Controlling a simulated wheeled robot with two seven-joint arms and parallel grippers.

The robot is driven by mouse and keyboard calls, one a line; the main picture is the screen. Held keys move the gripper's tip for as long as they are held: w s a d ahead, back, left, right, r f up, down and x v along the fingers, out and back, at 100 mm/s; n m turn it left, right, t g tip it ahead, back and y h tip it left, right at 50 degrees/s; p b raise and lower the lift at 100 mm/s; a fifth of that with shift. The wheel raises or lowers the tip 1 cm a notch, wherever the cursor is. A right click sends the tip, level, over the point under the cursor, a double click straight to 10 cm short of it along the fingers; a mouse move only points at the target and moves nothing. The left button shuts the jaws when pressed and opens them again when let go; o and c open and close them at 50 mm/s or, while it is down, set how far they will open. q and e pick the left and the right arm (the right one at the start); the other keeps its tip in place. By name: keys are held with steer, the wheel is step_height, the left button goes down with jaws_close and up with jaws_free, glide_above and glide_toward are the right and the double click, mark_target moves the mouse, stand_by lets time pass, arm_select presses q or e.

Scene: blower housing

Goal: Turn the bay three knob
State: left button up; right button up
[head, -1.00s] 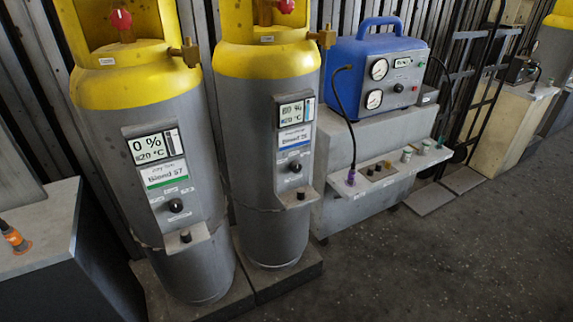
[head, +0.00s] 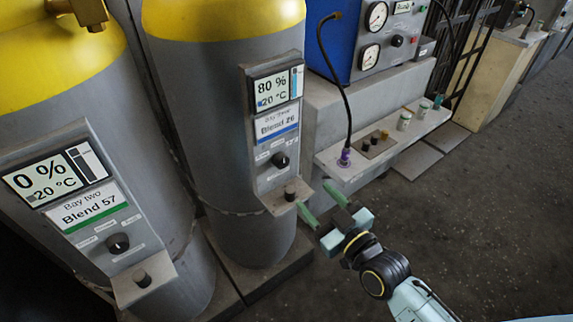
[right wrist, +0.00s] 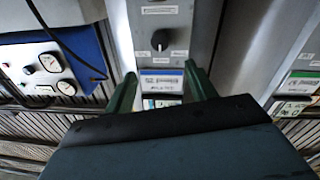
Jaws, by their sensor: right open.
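The panel reading 80 % and Blend 26 (head: 276,125), whose bay name is blurred but looks like Bay three, is on the second grey cylinder (head: 200,120). Its black round knob (head: 281,160) sits below the label, and a smaller black knob (head: 290,192) stands on the ledge under it. My right gripper (head: 312,194) is open and empty, in front of and right of that ledge. In the right wrist view the panel appears upside down, with the knob (right wrist: 160,40) beyond and between the open fingers (right wrist: 162,78). My left gripper is not in view.
The Bay two panel, 0 % and Blend 57 (head: 88,210), is on the left cylinder with its own knob (head: 118,242). A shelf (head: 345,172) with a purple connector (head: 344,158) and small jars juts out to the right. The floor (head: 470,240) at right is clear.

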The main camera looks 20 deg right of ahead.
mark_target(284, 163)
steer(key=b+x, duration=0.2)
steer(key=x, duration=0.8)
steer(key=shift+w+a, duration=0.1)
steer(key=shift+w, duration=0.25)
steer(key=shift+w+a, duration=0.15)
steer(key=shift+w, duration=0.35)
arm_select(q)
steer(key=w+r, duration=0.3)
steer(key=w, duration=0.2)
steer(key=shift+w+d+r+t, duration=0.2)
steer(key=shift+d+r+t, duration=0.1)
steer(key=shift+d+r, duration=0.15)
arm_select(e)
steer(key=c, duration=1)
